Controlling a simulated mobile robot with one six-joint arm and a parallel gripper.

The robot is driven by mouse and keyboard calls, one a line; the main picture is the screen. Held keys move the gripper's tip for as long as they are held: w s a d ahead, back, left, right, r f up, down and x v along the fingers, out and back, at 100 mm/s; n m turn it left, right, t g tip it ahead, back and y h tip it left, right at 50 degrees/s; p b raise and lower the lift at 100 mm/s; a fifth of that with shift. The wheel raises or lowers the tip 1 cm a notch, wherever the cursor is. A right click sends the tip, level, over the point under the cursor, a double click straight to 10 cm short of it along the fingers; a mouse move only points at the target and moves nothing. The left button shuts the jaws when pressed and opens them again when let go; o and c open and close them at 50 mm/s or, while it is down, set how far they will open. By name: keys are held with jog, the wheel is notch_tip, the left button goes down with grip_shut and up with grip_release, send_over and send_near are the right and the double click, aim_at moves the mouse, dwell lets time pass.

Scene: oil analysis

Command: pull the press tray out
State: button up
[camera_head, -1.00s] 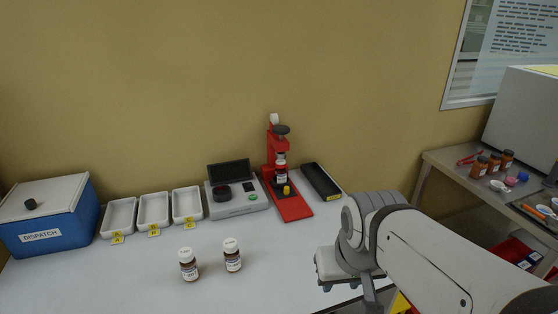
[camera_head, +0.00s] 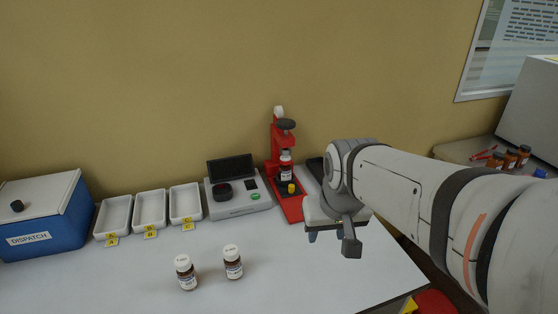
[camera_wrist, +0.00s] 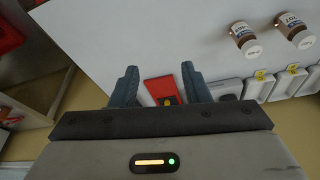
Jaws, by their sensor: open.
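The red press (camera_head: 275,145) stands at the back of the white bench in the head view, with a small white-capped brown bottle (camera_head: 286,170) in it. The press's flat red base part (camera_head: 291,208) reaches toward the front, with a yellow knob (camera_head: 291,188) on it; which part is the tray I cannot tell. My gripper (camera_head: 328,236) hangs open and empty to the right and in front of the press. In the wrist view its two fingers (camera_wrist: 160,76) are spread apart, with the red base part (camera_wrist: 160,87) showing beyond, between them.
Left of the press stand a grey instrument (camera_head: 238,199), several white trays (camera_head: 150,210) and the blue dispatch box (camera_head: 45,222). Two brown bottles (camera_head: 186,273) (camera_head: 232,263) stand at the front. A dark box (camera_head: 315,168) behind my gripper is partly hidden. The bench's front right is clear.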

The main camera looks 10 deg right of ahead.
jog(key=w+f, duration=0.2)
jog(key=w, duration=1.6)
jog(key=t+b, duration=0.1)
jog(key=b, duration=0.1)
send_near(292, 186)
jog(key=p+x, duration=0.1)
jog(key=x, duration=0.8)
jog(key=shift+w, duration=0.15)
jog(key=shift+c, duration=0.4)
grip_shut()
